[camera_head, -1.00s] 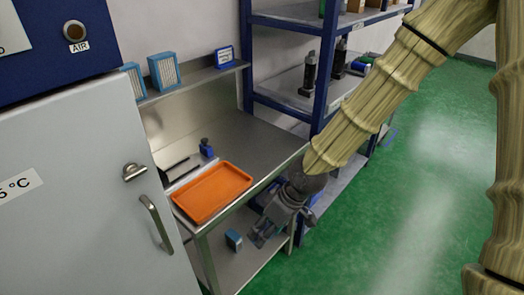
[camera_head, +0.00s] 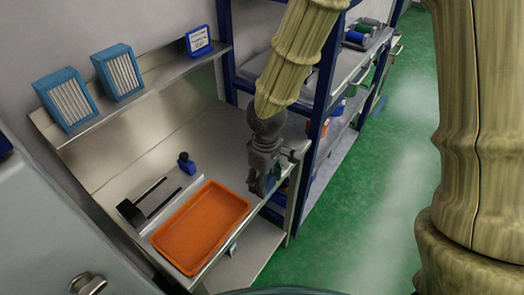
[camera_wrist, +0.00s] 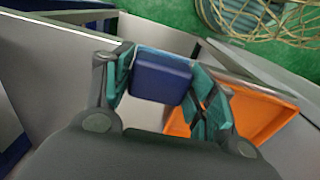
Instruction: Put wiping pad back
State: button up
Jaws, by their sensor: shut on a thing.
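My gripper (camera_head: 268,188) is over the right part of the steel table, right of the orange tray (camera_head: 202,228). In the wrist view my gripper (camera_wrist: 165,85) is shut on a dark blue block with rounded corners (camera_wrist: 160,78), which I take for the wiping pad. The pad sits between the teal-lined fingers. In the head view the fingers mostly hide it. The tray lies empty on the table and shows behind the right finger in the wrist view (camera_wrist: 262,112).
A blue-framed rack (camera_head: 316,130) stands close on the right. The table's back middle is clear.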

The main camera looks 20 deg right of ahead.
jog(key=w+d+p, duration=0.1)
jog(key=w, duration=0.3)
jog(key=w+d+f+p, duration=0.1)
jog(key=w+p, duration=0.1)
jog(key=w, duration=0.2)
jog(key=w+d+p, duration=0.1)
jog(key=w+d, duration=0.1)
jog(key=w, duration=0.2)
jog(key=shift+w+f, duration=0.2)
jog(key=shift+w, duration=0.15)
jog(key=shift+w+r+p, duration=0.1)
jog(key=shift+w+p, duration=0.2)
jog(key=shift+p, duration=0.15)
jog(key=shift+f+p, duration=0.85)
jog(key=shift+f, duration=0.95)
jog(key=shift+s, duration=0.15)
jog(key=o, duration=0.9)
jog(key=shift+r, duration=0.15)
jog(key=shift+r+b, duration=1.65)
jog(key=shift+r, duration=4.2)
